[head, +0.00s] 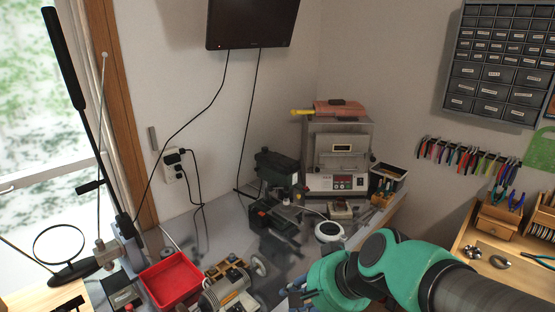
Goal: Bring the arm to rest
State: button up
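My teal and dark grey arm (405,266) reaches in from the lower right corner. It bends near the bottom middle, in front of the workbench. The arm covers part of the bench top.
The workbench (222,228) bears a red tray (171,281), a dark machine (278,172) and a white-fronted device (338,160). A motor-like tool (226,292) lies near the front. A wooden bench (485,250) with pliers stands at the right. A magnifier stand (73,268) is at the left.

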jog(key=s+d+r+n+h, duration=0.2)
jog(key=s+d, duration=0.3)
jog(key=d, duration=0.3)
jog(key=s+d+r+n+h, duration=0.2)
jog(key=s+d, duration=0.3)
jog(key=d, duration=0.3)
jog(key=shift+d+r+h, duration=0.4)
jog(key=shift+r+h, duration=0.3)
jog(key=shift+s, duration=0.1)
dwell(1.6)
